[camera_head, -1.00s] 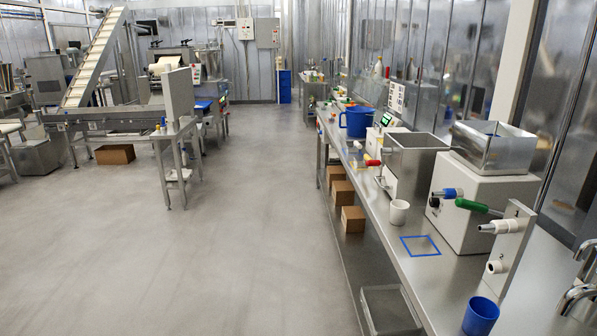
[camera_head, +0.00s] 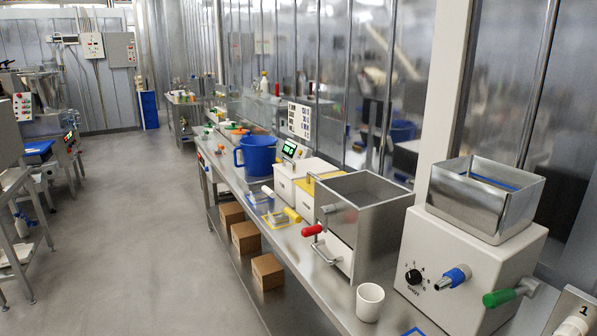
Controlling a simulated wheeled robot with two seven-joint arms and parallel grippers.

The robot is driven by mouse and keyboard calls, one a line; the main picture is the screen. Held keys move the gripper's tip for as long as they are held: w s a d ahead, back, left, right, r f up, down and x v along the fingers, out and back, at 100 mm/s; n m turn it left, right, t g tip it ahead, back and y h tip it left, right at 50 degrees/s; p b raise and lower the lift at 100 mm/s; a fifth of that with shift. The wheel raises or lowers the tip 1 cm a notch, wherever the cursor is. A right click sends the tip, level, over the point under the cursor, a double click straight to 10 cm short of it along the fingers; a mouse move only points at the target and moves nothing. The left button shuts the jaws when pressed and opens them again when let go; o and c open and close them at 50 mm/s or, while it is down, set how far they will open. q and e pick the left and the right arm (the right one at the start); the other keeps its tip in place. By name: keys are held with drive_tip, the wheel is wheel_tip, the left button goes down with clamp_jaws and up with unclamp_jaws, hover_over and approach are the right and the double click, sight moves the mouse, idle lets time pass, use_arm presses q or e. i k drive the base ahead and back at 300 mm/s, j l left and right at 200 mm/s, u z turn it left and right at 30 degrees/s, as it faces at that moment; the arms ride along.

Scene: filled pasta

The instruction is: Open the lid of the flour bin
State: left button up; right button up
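I cannot pick out a flour bin or its lid with certainty. A white box-like container (camera_head: 284,187) stands on the steel counter (camera_head: 306,262), beside a yellow-topped part (camera_head: 313,186); I cannot tell whether either is a lid. An open square metal hopper (camera_head: 384,229) stands in front of it, with a red-handled lever (camera_head: 312,230) on its left side. Neither of my grippers shows in the head view.
A white machine with a dial (camera_head: 452,278) and metal tray stands at right. A white cup (camera_head: 369,302) and a blue jug (camera_head: 258,156) are on the counter. Cardboard boxes (camera_head: 267,271) sit below it. The aisle floor (camera_head: 150,230) at left is clear.

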sight(294, 170)
drive_tip(key=i+j+u, duration=0.35)
drive_tip(key=i, duration=0.35)
drive_tip(key=i+u, duration=0.4)
drive_tip(key=i, duration=0.3)
